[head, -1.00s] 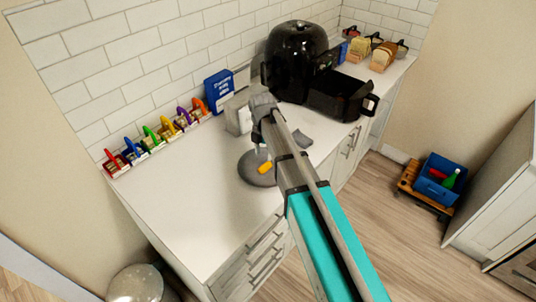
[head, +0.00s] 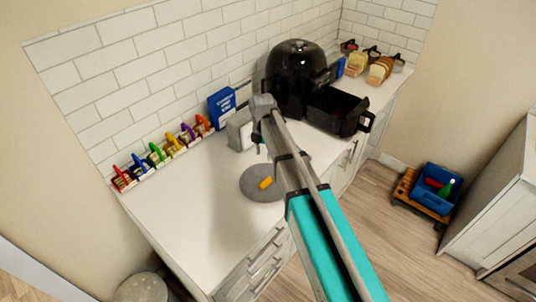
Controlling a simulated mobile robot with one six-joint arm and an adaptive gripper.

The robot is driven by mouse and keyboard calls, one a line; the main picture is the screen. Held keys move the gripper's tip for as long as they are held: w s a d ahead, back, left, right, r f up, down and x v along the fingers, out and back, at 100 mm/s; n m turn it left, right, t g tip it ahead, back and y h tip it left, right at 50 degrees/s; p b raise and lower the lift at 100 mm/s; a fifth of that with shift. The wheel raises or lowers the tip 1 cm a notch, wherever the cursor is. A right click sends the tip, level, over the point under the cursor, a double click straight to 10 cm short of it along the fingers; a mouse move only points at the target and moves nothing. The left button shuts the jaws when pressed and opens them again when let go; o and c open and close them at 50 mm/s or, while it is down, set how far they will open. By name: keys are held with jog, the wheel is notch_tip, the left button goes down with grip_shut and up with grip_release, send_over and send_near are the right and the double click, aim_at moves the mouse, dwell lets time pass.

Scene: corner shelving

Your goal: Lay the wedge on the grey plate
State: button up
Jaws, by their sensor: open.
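The yellow-orange wedge (head: 265,183) lies on the round grey plate (head: 252,190) on the white counter. The right part of the plate is hidden behind my arm. My gripper (head: 262,149) is above the far side of the plate, apart from the wedge. It is open, and nothing shows in it. It is small in the picture and its fingers are partly hard to make out.
A pale box (head: 240,132) and a blue box (head: 222,105) stand behind the plate. A black air fryer (head: 297,75) with its drawer (head: 340,110) pulled out stands to the right. The front-left counter is clear.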

jog(key=shift+r, duration=0.15)
dwell(0.7)
jog(key=s+d+m+t, duration=0.1)
jog(key=s+d+m, duration=0.7)
jog(key=d+m, duration=0.3)
jog(key=s+d+m+t, duration=0.1)
jog(key=s+d+m, duration=0.6)
jog(key=m, duration=0.9)
jog(key=d, duration=0.3)
jog(key=shift+s+d+m, duration=0.35)
jog(key=shift+m, duration=0.05)
